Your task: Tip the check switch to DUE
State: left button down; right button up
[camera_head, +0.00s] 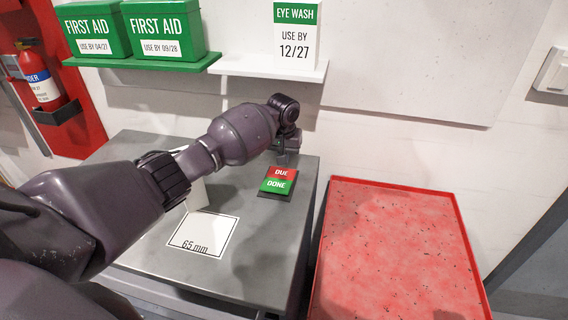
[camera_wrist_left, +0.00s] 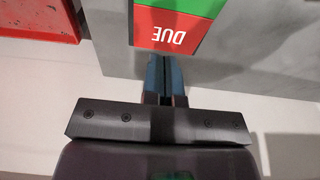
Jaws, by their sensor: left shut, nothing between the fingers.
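The check switch is a rocker with a red DUE half (camera_head: 281,173) at the back and a green DONE half (camera_head: 277,186) at the front. It sits on the grey bench top near its right side. Which half is pressed down is hard to tell. My left gripper (camera_wrist_left: 163,62) is shut and empty, pointing down just behind the red end. In the left wrist view the red DUE half (camera_wrist_left: 170,34) is just past the fingertips, with a sliver of green beyond. Whether the fingertips touch anything is unclear. My right gripper is not in view.
A red tray (camera_head: 458,215) stands right of the grey bench (camera_head: 250,255). A white 65 mm label (camera_head: 203,232) lies on the bench, beside a pale object (camera_head: 197,195) partly behind my arm. Shelves above hold green first aid boxes (camera_head: 165,28) and an eye wash box (camera_head: 296,35).

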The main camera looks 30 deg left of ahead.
aim_at(284, 174)
pick_arm(q)
jog(key=shift+s+r, duration=0.1)
jog(key=shift+r, duration=1.45)
